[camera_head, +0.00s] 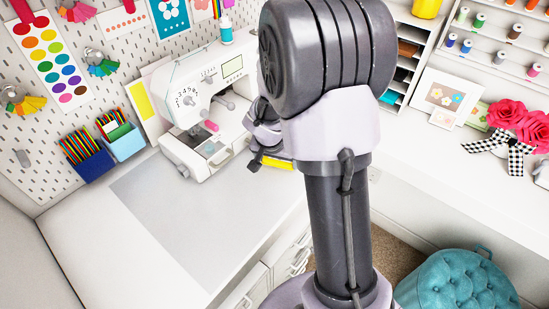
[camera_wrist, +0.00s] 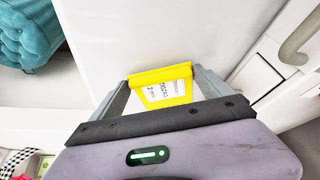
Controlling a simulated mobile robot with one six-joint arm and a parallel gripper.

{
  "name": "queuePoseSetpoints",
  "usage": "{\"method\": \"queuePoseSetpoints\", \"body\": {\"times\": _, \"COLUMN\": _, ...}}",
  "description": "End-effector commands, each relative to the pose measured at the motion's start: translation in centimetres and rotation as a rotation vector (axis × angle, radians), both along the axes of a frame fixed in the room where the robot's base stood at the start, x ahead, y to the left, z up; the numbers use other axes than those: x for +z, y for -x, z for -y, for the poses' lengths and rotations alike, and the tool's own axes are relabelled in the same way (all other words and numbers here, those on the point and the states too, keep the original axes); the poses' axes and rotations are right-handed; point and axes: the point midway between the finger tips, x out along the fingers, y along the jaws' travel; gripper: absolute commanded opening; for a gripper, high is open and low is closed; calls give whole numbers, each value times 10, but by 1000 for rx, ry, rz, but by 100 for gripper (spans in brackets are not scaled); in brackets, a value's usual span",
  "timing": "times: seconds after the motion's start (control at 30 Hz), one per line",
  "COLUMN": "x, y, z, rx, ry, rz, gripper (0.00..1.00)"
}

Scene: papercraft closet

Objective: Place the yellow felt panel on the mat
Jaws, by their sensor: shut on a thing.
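My gripper (camera_wrist: 160,92) is shut on the yellow felt panel (camera_wrist: 161,75), which shows between its two fingers in the wrist view. The panel has a yellow edge and a white printed label. In the head view a thin strip of the panel (camera_head: 280,164) shows beside my gripper (camera_head: 262,160), partly hidden by my arm. The grey mat (camera_head: 200,205) lies flat and bare on the white desk at the left, in front of the sewing machine. The panel is to the right of the mat's far part; its height over the desk is hard to tell.
A white sewing machine (camera_head: 205,110) stands behind the mat. Blue pencil holders (camera_head: 90,165) are at the back left by the pegboard. White drawers with handles (camera_head: 290,255) are below the desk. A teal stool (camera_head: 455,285) stands at the lower right.

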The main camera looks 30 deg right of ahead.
Motion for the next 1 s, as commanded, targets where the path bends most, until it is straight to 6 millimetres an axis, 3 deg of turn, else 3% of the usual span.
{"method": "queuePoseSetpoints", "body": {"times": 0.43, "x": -9, "y": 0, "z": 0, "rx": 0, "ry": 0, "rz": 1, "gripper": 52}}
{"method": "queuePoseSetpoints", "body": {"times": 0.47, "x": -8, "y": 0, "z": 0, "rx": 0, "ry": 0, "rz": 1, "gripper": 96}}
{"method": "queuePoseSetpoints", "body": {"times": 0.5, "x": -7, "y": 0, "z": 0, "rx": 0, "ry": 0, "rz": 1, "gripper": 100}}
{"method": "queuePoseSetpoints", "body": {"times": 0.77, "x": -2, "y": 0, "z": 0, "rx": -1, "ry": 0, "rz": 2, "gripper": 100}}
{"method": "queuePoseSetpoints", "body": {"times": 1.0, "x": 58, "y": 15, "z": -17, "rx": 0, "ry": 1, "rz": 5, "gripper": 100}}
